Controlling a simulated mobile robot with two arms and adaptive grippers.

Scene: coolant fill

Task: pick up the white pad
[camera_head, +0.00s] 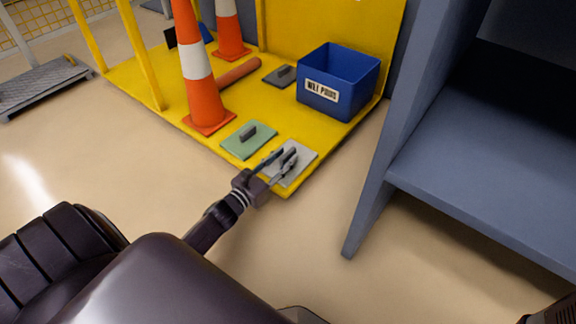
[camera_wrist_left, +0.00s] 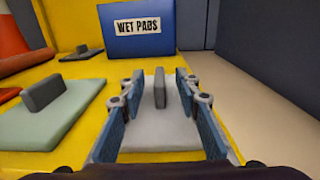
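The white pad (camera_head: 301,164) is a light grey-white plate with a dark upright handle, lying flat on the front right corner of the yellow platform. In the left wrist view the white pad (camera_wrist_left: 153,135) lies straight ahead, its handle (camera_wrist_left: 160,89) standing between the fingers. My left gripper (camera_head: 278,162) is open over the pad, with one finger on either side of the handle. In the left wrist view the fingers of my left gripper (camera_wrist_left: 158,97) are well apart, with gaps to the handle.
A green pad (camera_head: 249,139) lies left of the white pad, and a dark pad (camera_head: 281,76) lies farther back. A blue box (camera_head: 339,82) marked for wet pads stands behind. Orange cones (camera_head: 197,75) stand at left on the yellow platform (camera_head: 150,87). A grey shelf (camera_head: 480,180) stands right.

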